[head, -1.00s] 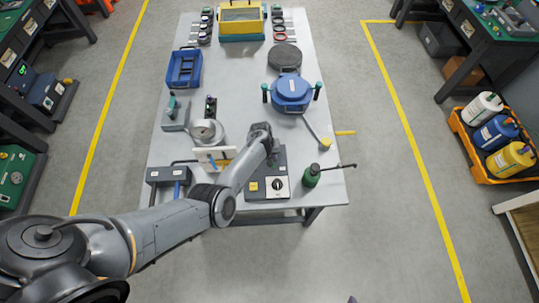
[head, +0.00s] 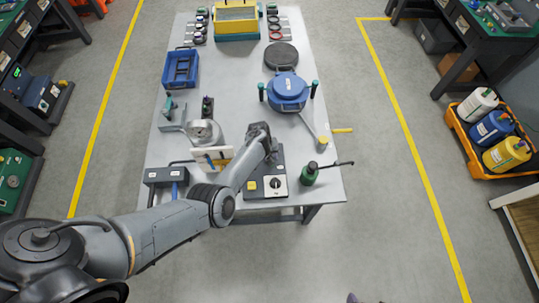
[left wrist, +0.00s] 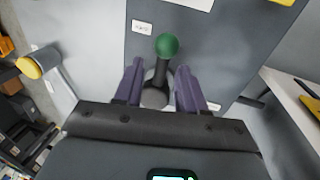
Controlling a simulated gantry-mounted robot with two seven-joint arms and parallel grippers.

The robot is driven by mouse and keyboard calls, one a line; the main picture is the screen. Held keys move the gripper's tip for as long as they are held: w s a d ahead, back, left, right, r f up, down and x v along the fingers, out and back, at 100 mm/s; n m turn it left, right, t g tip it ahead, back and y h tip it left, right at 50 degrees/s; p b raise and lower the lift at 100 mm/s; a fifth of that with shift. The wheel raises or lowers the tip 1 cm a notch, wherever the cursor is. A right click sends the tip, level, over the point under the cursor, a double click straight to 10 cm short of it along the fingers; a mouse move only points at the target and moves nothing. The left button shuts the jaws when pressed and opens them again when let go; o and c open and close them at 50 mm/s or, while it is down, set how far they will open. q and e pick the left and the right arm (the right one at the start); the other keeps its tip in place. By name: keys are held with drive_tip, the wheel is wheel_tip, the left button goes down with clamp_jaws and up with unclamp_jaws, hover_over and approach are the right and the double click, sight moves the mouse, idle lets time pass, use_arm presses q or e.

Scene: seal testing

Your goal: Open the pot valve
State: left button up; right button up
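A lever with a green ball knob (left wrist: 168,45) and dark stem stands on a grey panel in the left wrist view; I cannot tell for sure whether it is the pot valve. My left gripper (left wrist: 159,72) is open, its two purple fingers on either side of the stem with gaps showing. In the head view my left gripper (head: 264,150) is over the dark control box (head: 258,191), and my arm hides the lever. The blue pot (head: 288,91) with teal handles stands farther back on the table. A small purple tip (head: 352,298) at the bottom edge may be my right gripper; its state is unclear.
The control box carries a yellow button (head: 253,186) and a rotary switch (head: 274,183). A green bottle (head: 309,174) stands to its right. A grey bar with a yellow end (head: 323,141) slants near the pot. A round gauge (head: 201,130) stands left of my gripper.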

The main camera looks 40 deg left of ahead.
use_arm(q)
drive_tip(key=shift+r, duration=0.1)
drive_tip(key=shift+a+r+p, duration=0.1)
drive_tip(key=shift+r+p, duration=0.25)
drive_tip(key=shift+r, duration=0.25)
wheel_tip(320, 180, up, 9)
drive_tip(key=s+a+p, duration=0.1)
drive_tip(key=p, duration=0.1)
drive_tip(key=shift+s+a, duration=0.15)
drive_tip(key=shift+s, duration=0.05)
drive_tip(key=shift+r, duration=0.15)
drive_tip(key=s+a+r+m+t+y+p, duration=0.1)
drive_tip(key=s+r+m, duration=0.15)
drive_tip(key=s, duration=0.25)
drive_tip(key=s+a+r+m+y+p, duration=0.1)
drive_tip(key=s+r+p, duration=0.1)
drive_tip(key=s+r, duration=0.25)
drive_tip(key=s+d+r+m+p, duration=0.1)
drive_tip(key=s+d+r+m, duration=0.2)
drive_tip(key=s+d+r, duration=0.3)
drive_tip(key=s+d+r+m+t+p, duration=0.1)
drive_tip(key=s+d+r+m, duration=0.2)
drive_tip(key=s+d+r, duration=0.3)
drive_tip(key=s, duration=0.5)
drive_tip(key=shift+s+r+m+h+p, duration=0.2)
drive_tip(key=shift+r+m+h+p, duration=0.1)
drive_tip(key=shift+r+m+p, duration=0.05)
